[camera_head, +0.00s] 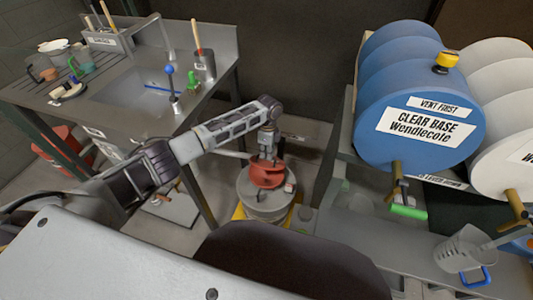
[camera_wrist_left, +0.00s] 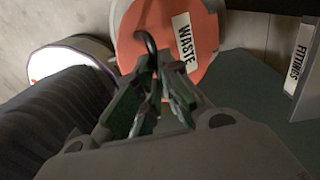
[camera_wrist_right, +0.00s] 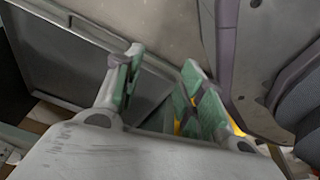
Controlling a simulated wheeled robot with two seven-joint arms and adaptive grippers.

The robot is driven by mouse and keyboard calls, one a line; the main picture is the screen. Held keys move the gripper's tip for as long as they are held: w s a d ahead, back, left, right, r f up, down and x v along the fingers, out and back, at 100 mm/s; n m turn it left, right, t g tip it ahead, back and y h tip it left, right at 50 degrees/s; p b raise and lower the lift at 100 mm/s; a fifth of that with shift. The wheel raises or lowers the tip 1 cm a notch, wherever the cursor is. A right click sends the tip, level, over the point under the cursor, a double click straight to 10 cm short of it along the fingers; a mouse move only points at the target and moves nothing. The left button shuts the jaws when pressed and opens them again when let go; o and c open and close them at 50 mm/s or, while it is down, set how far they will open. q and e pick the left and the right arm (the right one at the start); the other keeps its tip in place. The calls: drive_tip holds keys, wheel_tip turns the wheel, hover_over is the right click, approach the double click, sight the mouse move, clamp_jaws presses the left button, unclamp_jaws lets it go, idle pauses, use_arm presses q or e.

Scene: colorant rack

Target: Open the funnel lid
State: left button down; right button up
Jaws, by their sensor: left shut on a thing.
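The red-orange funnel (camera_head: 267,180) sits on top of a grey drum (camera_head: 258,208) at the middle of the head view. In the left wrist view the round lid (camera_wrist_left: 155,30) is red-orange, with a white WASTE label and a dark curved handle (camera_wrist_left: 149,42). My left gripper (camera_head: 267,155) reaches down from above onto the lid, its fingers (camera_wrist_left: 153,70) shut on the handle. The fingers partly hide the lid, and I cannot tell whether it is raised. My right gripper (camera_wrist_right: 160,75) is open and empty, outside the head view.
A steel sink bench (camera_head: 120,85) stands at left. At right, a rack carries blue drums (camera_head: 410,130) and white drums (camera_head: 500,110). A clear measuring jug (camera_head: 463,250) stands below them. A FITTINGS-labelled box (camera_wrist_left: 302,60) is beside the lid.

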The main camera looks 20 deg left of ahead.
use_arm(q)
drive_tip(key=shift+w+r+p, duration=0.2)
drive_tip(key=shift+w+p, duration=0.4)
drive_tip(key=shift+w, duration=0.2)
use_arm(e)
drive_tip(key=shift+s+d+f, duration=0.5)
drive_tip(key=shift+s+d, duration=0.4)
use_arm(q)
drive_tip(key=c, duration=1.9)
unclamp_jaws()
drive_tip(key=o, duration=0.4)
drive_tip(key=shift+w+f, duration=0.2)
drive_tip(key=shift+w, duration=0.1)
drive_tip(key=shift+c, duration=0.2)
drive_tip(key=shift+r, duration=0.15)
